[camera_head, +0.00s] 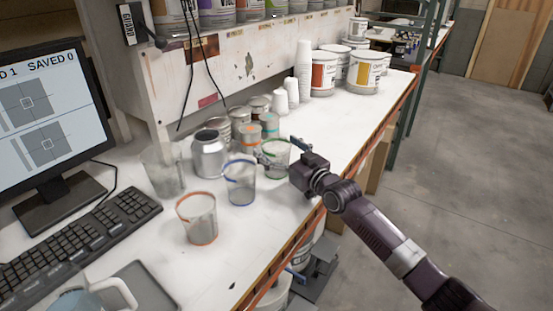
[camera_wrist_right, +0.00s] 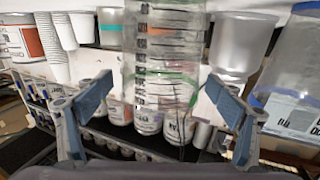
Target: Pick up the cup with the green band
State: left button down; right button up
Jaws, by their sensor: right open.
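The clear cup with the green band (camera_head: 277,163) stands on the workbench near its front edge. My right gripper (camera_head: 280,151) is at this cup, coming from the right. In the right wrist view the green-banded cup (camera_wrist_right: 165,92) shows between the two spread fingers of my right gripper (camera_wrist_right: 158,82). The fingers are open, one on each side; I see no clear contact. My left gripper is in neither view.
A blue-banded cup (camera_head: 240,186), an orange-banded cup (camera_head: 198,220), a plain clear cup (camera_head: 163,172) and a metal can (camera_head: 209,156) stand close by on the left. Small tins (camera_head: 250,138) stand behind. The bench (camera_head: 345,115) is clear farther back right.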

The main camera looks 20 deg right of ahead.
jog(key=shift+c, duration=0.3)
jog(key=c, duration=0.9)
